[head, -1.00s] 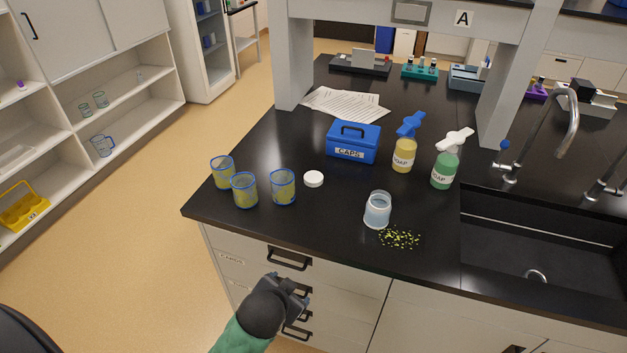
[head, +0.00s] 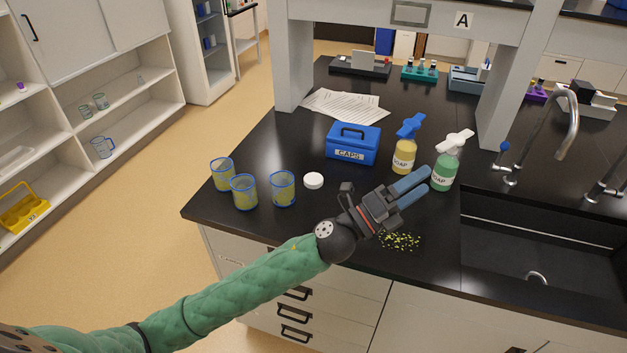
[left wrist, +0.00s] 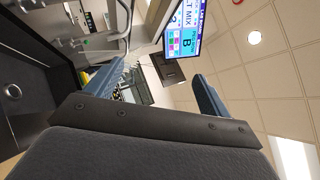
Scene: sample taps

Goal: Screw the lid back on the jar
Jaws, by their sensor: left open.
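The white lid (head: 313,180) lies flat on the black counter, right of the blue-rimmed beakers. My left gripper (head: 420,185) is open over the counter, its two blue fingers pointing right toward the soap bottles. The jar is hidden in the head view now, behind my left gripper and wrist. In the left wrist view my open fingers (left wrist: 160,85) frame the ceiling and a screen, with nothing between them. My right gripper is not in view.
Beakers with yellowish contents (head: 244,192) stand at the left front. A blue CAPS box (head: 353,143), a yellow soap bottle (head: 404,156) and a green one (head: 446,170) stand behind. Yellow-green bits (head: 402,241) lie near the front; the sink (head: 540,240) is right.

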